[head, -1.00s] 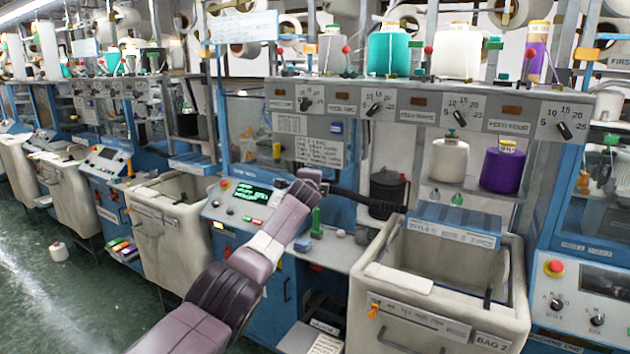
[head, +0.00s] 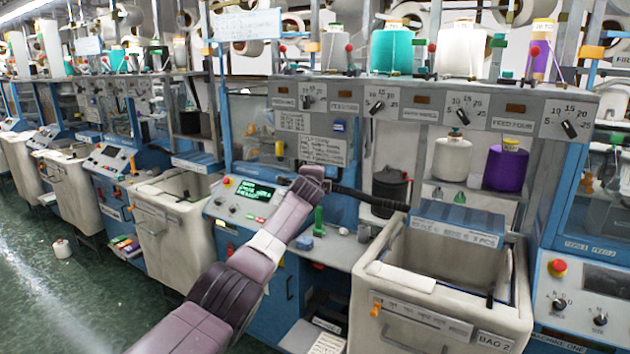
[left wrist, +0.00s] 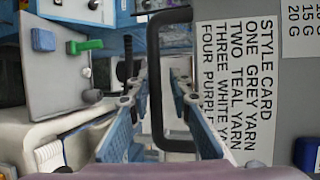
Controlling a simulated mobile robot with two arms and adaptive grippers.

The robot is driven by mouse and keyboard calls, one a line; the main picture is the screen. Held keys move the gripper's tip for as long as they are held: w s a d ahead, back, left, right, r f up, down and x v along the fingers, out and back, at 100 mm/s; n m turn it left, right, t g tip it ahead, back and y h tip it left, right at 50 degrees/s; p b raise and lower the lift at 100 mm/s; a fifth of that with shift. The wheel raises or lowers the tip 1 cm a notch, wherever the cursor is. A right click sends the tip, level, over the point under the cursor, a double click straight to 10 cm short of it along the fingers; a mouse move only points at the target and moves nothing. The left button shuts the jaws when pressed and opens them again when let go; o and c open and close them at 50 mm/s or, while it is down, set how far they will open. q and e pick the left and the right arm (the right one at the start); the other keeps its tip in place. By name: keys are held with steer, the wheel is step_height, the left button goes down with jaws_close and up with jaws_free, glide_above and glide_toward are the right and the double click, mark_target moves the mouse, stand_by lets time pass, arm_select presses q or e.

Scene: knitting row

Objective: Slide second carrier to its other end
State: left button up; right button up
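I cannot single out the second carrier with certainty in either view. In the left wrist view the two blue fingers of my left gripper (left wrist: 157,80) are spread apart. A black handle-like loop (left wrist: 176,146) shows between and beyond them; I cannot tell whether they touch it. No grip on anything is visible. My right gripper is not in view.
A control panel (head: 238,203) and a green knob (head: 319,218) lie close to my arm.

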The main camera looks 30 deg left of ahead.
arm_select(q)
steer(key=v, duration=1.1)
steer(key=shift+s, duration=0.4)
steer(key=shift+r, duration=0.1)
stand_by(0.3)
